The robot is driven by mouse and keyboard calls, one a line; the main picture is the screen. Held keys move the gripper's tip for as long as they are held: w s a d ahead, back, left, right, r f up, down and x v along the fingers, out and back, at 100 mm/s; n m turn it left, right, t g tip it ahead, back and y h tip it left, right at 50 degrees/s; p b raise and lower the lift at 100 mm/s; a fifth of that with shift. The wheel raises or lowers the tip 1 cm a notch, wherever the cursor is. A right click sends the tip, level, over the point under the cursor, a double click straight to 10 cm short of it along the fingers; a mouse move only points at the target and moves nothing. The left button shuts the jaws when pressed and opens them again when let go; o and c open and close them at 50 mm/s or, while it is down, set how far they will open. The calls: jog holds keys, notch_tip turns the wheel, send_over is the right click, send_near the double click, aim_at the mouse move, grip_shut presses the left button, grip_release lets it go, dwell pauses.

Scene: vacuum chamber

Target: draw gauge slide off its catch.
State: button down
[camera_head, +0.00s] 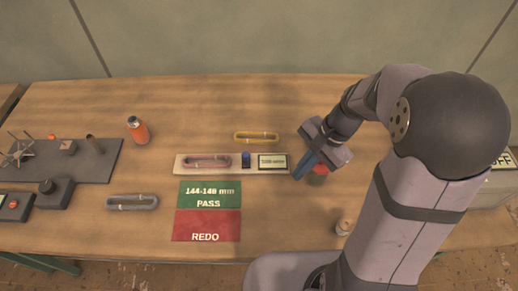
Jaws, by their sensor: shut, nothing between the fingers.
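The gauge (230,170) is a long pale board in the middle of the table. A pinkish loop (206,161) lies on its left part. A small dark blue block (246,159), which looks like the gauge slide, sits just right of the loop. A display (272,161) is at the board's right end, its digits too small to read. My gripper (299,174) is just past the board's right end, pointing down and left, with blue fingers shut and empty. It is apart from the blue block. The catch cannot be made out.
A red-topped object (318,175) is partly hidden beside my gripper. A yellow loop (256,138) lies behind the gauge, a grey loop (132,202) front left. A green PASS mat (210,190) and red REDO mat (206,222) lie in front. An orange bottle (138,131) stands left.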

jog(key=w+f+m+t+y+b, duration=0.15)
jog(key=w+m+y, duration=0.25)
jog(key=w+m, duration=0.6)
jog(key=shift+n, duration=0.5)
jog(key=x, duration=0.3)
jog(key=p+x, duration=0.1)
jog(key=x, duration=0.2)
jog(key=w+p+x, duration=0.1)
jog(key=x, duration=0.3)
jog(key=shift+a+r, duration=0.25)
jog(key=shift+a, duration=0.05)
jog(key=shift+w+a+p, duration=0.15)
jog(key=shift+a+p, duration=0.3)
jog(key=shift+a, duration=0.6)
jog(key=shift+w+a+f, duration=0.1)
jog(key=shift+a+f, duration=0.05)
jog(key=shift+a, duration=0.25)
jog(key=shift+w+a+f, duration=0.1)
jog(key=shift+a+f, duration=0.05)
jog(key=shift+a, duration=0.3)
